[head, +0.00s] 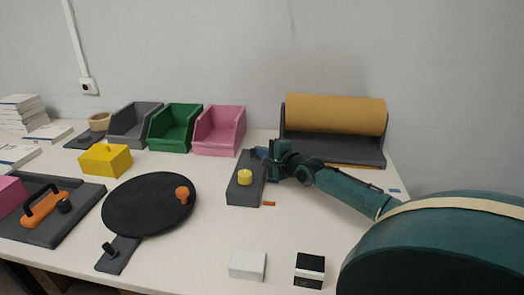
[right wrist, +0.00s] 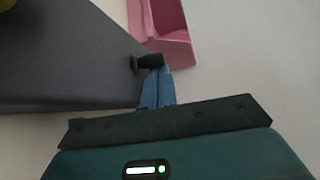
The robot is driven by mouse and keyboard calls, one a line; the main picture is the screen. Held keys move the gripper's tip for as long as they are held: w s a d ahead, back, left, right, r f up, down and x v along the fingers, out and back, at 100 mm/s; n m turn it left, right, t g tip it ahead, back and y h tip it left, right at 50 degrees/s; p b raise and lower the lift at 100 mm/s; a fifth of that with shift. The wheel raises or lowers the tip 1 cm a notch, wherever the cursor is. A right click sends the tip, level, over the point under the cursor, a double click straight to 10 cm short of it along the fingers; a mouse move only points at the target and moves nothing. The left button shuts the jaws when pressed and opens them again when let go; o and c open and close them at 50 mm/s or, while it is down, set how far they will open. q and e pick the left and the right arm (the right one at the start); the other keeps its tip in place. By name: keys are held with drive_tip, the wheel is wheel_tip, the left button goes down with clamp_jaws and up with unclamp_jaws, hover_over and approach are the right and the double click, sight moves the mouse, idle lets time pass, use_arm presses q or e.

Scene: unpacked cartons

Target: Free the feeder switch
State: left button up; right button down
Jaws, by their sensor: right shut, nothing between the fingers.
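A dark grey block (head: 243,193) with a round yellow knob (head: 245,177) on top stands right of the table's middle; I take it for the feeder switch. In the right wrist view the grey block (right wrist: 65,60) fills the upper left, and a small black peg (right wrist: 150,61) sticks out at its edge. My right gripper (head: 263,153) is at the block's far end. Its blue fingers (right wrist: 160,70) are closed together and empty, with the tips right by the peg; I cannot tell whether they touch it. My left gripper is not in view.
A black round turntable (head: 140,205) with an orange knob lies left of the block. A pink bin (head: 220,135), green bin (head: 174,130) and brown roll (head: 335,114) stand behind. A white box (head: 248,265) and black-and-white box (head: 310,270) are in front. An orange tab (head: 269,204) lies beside the block.

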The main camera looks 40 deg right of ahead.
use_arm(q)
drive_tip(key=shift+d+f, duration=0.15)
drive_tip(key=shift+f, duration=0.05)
use_arm(e)
drive_tip(key=shift+s+a, duration=0.1)
drive_tip(key=shift+a, duration=0.05)
drive_tip(key=shift+s+a+n+t, duration=0.1)
drive_tip(key=shift+a+n+t, duration=0.05)
drive_tip(key=shift+n+t, duration=0.3)
drive_tip(key=shift+s+a, duration=0.1)
idle(0.5)
use_arm(q)
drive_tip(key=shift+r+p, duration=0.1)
drive_tip(key=shift+p, duration=0.2)
